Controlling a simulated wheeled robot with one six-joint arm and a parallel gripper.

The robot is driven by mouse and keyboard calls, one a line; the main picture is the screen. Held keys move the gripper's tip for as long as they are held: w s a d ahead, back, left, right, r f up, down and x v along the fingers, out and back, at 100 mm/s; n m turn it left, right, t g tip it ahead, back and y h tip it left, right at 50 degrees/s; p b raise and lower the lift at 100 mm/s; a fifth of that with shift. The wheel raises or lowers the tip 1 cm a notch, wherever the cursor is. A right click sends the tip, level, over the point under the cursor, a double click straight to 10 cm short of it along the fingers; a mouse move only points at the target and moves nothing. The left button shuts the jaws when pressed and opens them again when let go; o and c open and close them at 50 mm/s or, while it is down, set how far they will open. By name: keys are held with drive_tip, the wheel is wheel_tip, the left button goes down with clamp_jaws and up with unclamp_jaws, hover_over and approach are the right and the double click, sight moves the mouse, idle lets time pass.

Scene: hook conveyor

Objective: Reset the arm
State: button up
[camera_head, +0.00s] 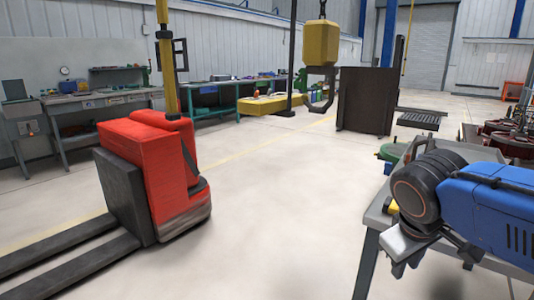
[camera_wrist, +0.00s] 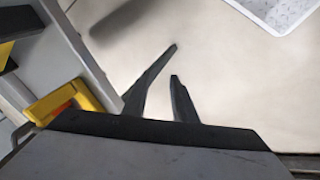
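My blue arm reaches in from the right edge of the head view, above the corner of a grey table. My gripper (camera_wrist: 173,62) shows in the wrist view as two dark fingers with a gap between them. It is open and empty, with pale floor behind the fingers. In the head view the gripper end (camera_head: 403,268) is a dark shape low under the arm, partly hidden and cut off near the bottom edge.
The grey table (camera_head: 372,222) stands close beside the arm. A red pallet truck (camera_head: 155,175) stands at left. A yellow hook block (camera_head: 321,43) hangs over the floor at the back. Workbenches line the left wall. The middle floor (camera_head: 275,200) is clear.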

drive_tip(key=s+f+m+t+y, duration=0.1)
drive_tip(key=s+f+m+y, duration=0.1)
drive_tip(key=s+f+m, duration=0.2)
drive_tip(key=shift+s+a+f+y, duration=0.2)
drive_tip(key=shift+s+f+y, duration=0.2)
drive_tip(key=shift+s+f, duration=0.8)
